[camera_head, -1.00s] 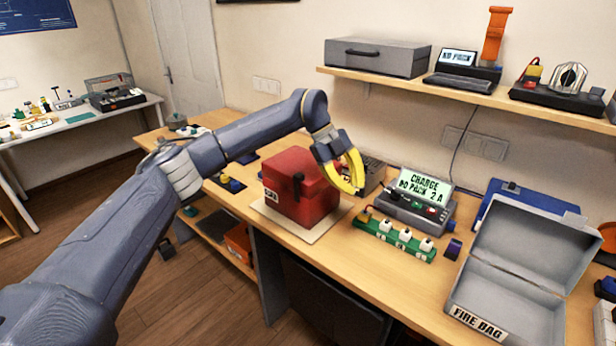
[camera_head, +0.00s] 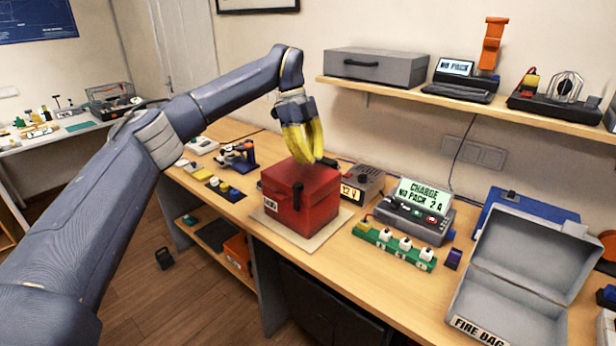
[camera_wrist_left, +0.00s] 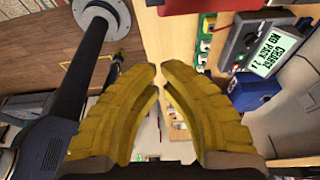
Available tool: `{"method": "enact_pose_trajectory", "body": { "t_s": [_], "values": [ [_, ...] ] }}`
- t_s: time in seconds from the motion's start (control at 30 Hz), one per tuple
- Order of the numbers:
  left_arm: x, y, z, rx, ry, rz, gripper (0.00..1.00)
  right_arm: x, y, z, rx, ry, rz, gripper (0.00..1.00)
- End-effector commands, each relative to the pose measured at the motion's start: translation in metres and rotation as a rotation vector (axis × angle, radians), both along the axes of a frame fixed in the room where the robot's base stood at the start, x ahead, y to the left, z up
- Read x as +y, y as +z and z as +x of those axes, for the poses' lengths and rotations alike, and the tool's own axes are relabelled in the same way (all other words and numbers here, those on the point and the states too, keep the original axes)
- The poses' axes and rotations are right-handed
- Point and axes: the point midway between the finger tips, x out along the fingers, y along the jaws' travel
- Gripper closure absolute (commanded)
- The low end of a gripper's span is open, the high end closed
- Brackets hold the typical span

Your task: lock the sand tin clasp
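The sand tin (camera_head: 322,208) is a red box with a lid and a small white label, standing on a pale mat on the bench. A dark clasp (camera_head: 298,194) shows upright on its front face; I cannot tell whether it is locked. My left gripper (camera_head: 310,160) has yellow fingers pointing down, their tips overlapping the lid's back edge in the head view. My right gripper is not in view.
A 12 V supply (camera_head: 358,186) stands just right of the tin. A charger (camera_head: 410,212) and a green socket strip (camera_head: 394,246) sit further right, then an open grey fire bag box (camera_head: 490,290). A shelf (camera_head: 450,98) runs along the wall behind.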

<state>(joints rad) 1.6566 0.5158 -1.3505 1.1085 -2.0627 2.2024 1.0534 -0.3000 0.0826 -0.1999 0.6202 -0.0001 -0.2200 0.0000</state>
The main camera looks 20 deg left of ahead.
Motion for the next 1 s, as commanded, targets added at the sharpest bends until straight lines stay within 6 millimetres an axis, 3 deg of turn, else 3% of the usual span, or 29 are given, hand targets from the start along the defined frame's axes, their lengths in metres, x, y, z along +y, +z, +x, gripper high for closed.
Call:
{"method": "enact_pose_trajectory", "body": {
  "t_s": [0.63, 1.0],
  "values": [
    [-0.030, -0.094, -0.014, 0.002, -0.003, -0.001, 1.00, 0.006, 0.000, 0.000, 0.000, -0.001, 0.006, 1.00],
    [0.003, -0.092, 0.002, 0.000, 0.001, -0.001, 1.00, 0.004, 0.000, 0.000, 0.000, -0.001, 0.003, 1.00]
  ]
}}
